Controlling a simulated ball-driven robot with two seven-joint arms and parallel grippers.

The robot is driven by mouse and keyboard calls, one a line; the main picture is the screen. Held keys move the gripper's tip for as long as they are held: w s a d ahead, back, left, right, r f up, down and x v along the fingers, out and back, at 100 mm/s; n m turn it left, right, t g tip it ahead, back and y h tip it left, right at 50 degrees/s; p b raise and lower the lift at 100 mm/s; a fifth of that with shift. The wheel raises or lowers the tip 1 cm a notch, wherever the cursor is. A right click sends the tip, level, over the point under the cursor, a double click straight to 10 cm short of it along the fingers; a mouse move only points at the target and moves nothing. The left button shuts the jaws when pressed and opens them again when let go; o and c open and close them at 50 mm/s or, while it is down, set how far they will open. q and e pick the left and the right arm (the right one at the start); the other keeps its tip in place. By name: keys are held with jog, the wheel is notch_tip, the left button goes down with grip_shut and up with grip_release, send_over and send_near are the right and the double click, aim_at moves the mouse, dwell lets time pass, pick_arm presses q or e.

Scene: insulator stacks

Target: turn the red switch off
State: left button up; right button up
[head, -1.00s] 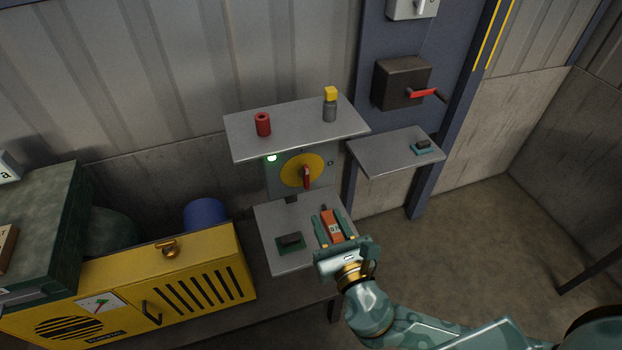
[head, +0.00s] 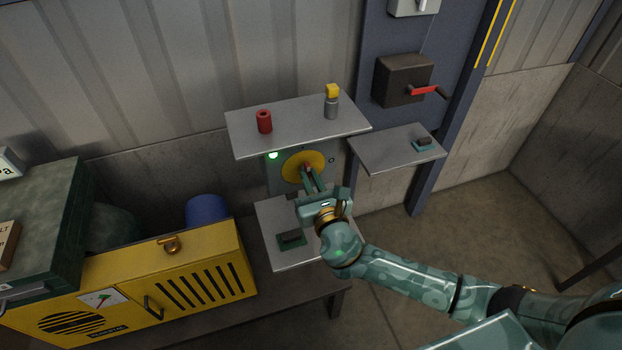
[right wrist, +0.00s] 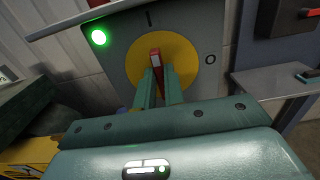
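The red switch (right wrist: 155,60) is a handle on a yellow disc (right wrist: 190,52) on a grey panel. In the right wrist view its tip points up, toward the "I" mark; the "O" mark is at the disc's right. A green lamp (right wrist: 98,37) glows at the panel's upper left. My right gripper (head: 311,178) is at the disc, with its fingers on either side of the handle. The gap between them is narrow, and whether they press on it is not clear. In the head view the fingers hide most of the handle. My left gripper is not in view.
A shelf (head: 285,125) with red and yellow-topped cylinders overhangs the panel. A lower shelf (head: 272,215) lies under my right gripper. A dark box with a red lever (head: 425,91) and a small side shelf (head: 385,152) are to the right. A yellow cabinet (head: 185,260) stands at left.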

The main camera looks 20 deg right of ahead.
grip_shut()
jog(key=shift+d+f+m+b, duration=0.2)
jog(key=shift+m+b, duration=0.9)
jog(key=shift+m, duration=1.9)
jog(key=shift+d+f+m+b, duration=0.25)
jog(key=shift+m+b, duration=0.85)
jog(key=shift+m, duration=1.9)
jog(key=shift+d+f+m+b, duration=0.2)
jog(key=shift+m+b, duration=0.9)
jog(key=shift+m, duration=1.9)
jog(key=o, duration=0.7)
grip_release()
